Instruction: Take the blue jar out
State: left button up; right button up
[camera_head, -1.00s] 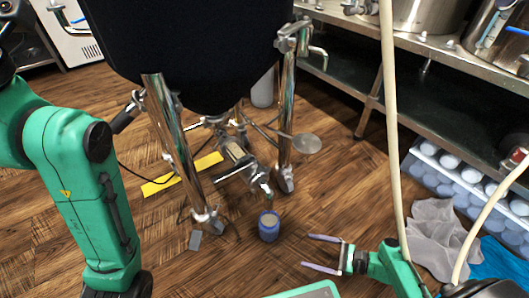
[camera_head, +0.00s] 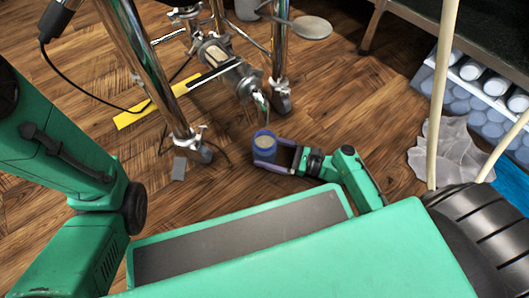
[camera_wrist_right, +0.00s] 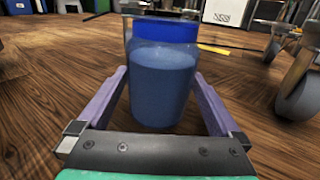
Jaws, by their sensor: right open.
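The blue jar (camera_head: 265,147) stands upright on the wooden floor, just in front of the steel tank's legs. In the right wrist view the jar (camera_wrist_right: 162,85) has a bright blue lid and a darker blue body. My right gripper (camera_head: 281,151) reaches it from the right, low over the floor. Its two purple fingers (camera_wrist_right: 160,95) are open, one on each side of the jar, with small gaps visible. My left arm comes in at the left of the head view, but its gripper fingers are not visible.
Steel tank legs (camera_head: 150,75) on castors and a valve pipe (camera_head: 238,78) stand behind the jar. A yellow strip (camera_head: 135,116) lies at left. A grey cloth (camera_head: 447,153) and a crate of white-capped bottles (camera_head: 468,98) are at right. Floor around the jar's left is clear.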

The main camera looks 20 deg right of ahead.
jog(key=shift+w+a, duration=0.4)
jog(key=shift+a, duration=0.15)
jog(key=c, duration=1.2)
jog(key=shift+r, duration=0.1)
jog(key=shift+c, duration=0.2)
